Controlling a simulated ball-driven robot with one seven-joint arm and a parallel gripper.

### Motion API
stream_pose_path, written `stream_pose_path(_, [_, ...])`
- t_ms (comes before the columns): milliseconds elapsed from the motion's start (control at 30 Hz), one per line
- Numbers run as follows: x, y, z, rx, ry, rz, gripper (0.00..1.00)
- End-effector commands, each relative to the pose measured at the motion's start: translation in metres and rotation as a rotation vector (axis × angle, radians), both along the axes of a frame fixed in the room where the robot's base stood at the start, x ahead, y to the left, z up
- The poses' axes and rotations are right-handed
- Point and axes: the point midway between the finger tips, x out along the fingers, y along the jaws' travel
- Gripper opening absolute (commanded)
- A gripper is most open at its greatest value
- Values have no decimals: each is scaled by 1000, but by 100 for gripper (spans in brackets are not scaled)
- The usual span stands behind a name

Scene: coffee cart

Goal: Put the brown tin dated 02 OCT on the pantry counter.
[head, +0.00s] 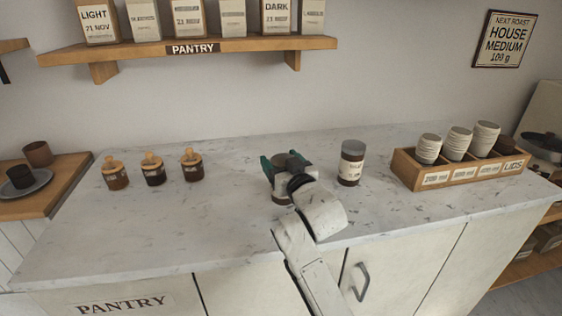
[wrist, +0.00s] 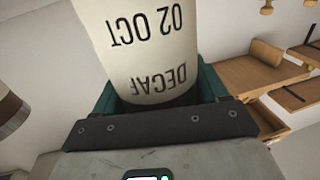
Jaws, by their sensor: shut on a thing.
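The tin dated 02 OCT (wrist: 150,45) fills the middle of the wrist view, its cream label reading 02 OCT and DECAF upside down. My gripper (wrist: 160,92) is shut on it, with a green finger on each side. In the head view my gripper (head: 285,165) is over the middle of the pantry counter (head: 225,225), a pale marble top. The held tin (head: 281,199) is mostly hidden there behind my wrist; its brown lower part shows. I cannot tell whether its base touches the counter.
Another brown tin (head: 351,163) with a pale label stands just right of my gripper. Three small jars (head: 153,170) stand to the left. A wooden lids box (head: 460,170) with cups is on the right. The pantry shelf (head: 195,48) holds several bags. The front left counter is clear.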

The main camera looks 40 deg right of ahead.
Motion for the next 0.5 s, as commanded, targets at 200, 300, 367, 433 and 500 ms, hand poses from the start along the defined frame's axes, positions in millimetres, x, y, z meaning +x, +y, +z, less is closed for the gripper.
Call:
stream_pose_path(200, [0, 0, -1, 0, 1, 0, 92])
stream_pose_path(300, [0, 0, -1, 0, 1, 0, 98])
stream_pose_path(367, [0, 0, -1, 0, 1, 0, 98])
stream_pose_path(433, [0, 0, -1, 0, 1, 0, 98])
stream_pose_path(500, [0, 0, 0, 0, 1, 0, 98])
